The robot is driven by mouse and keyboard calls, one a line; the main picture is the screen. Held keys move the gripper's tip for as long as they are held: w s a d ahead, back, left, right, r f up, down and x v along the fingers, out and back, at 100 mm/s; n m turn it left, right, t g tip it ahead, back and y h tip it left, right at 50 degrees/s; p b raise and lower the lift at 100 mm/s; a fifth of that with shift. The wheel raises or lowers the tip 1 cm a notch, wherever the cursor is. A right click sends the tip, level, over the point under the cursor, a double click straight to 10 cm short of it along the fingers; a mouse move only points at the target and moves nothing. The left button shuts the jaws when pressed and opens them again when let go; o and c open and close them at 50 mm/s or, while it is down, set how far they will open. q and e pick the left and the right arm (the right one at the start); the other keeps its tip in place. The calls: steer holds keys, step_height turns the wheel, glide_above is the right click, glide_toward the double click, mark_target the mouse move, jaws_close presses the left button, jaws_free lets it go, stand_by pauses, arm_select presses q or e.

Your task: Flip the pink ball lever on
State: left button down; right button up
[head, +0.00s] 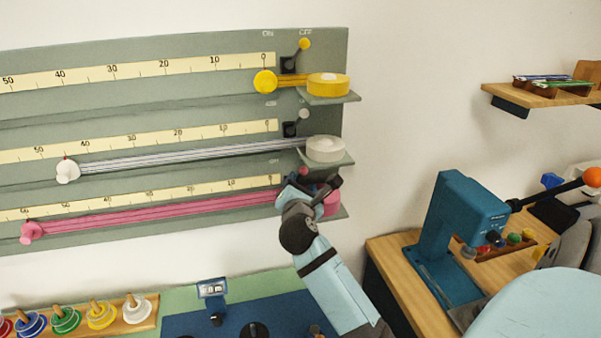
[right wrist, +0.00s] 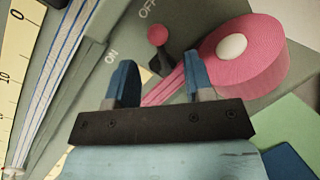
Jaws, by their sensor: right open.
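The pink ball lever (right wrist: 157,36) stands on a dark base on the grey-green board in the right wrist view. It leans towards the OFF mark (right wrist: 148,8), with the ON mark (right wrist: 112,56) on its other side. In the head view only its pink ball (head: 303,171) shows, with the base hidden behind my right gripper (head: 310,184). In the right wrist view my right gripper (right wrist: 157,66) is open, its blue fingers apart on either side below the lever, holding nothing. My left gripper is not in view.
A pink tape roll (right wrist: 240,55) sits right beside the lever, and its pink strip (head: 150,211) runs along the board. Yellow (head: 304,43) and white (head: 303,114) ball levers are above. A teal press (head: 452,235) stands on the wooden table at right.

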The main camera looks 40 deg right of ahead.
mark_target(301, 175)
steer(key=x, duration=0.3)
steer(key=shift+w+d, duration=0.25)
steer(key=shift+w+d+p, duration=0.25)
steer(key=shift+p, duration=0.05)
steer(key=shift+c, duration=0.2)
jaws_close()
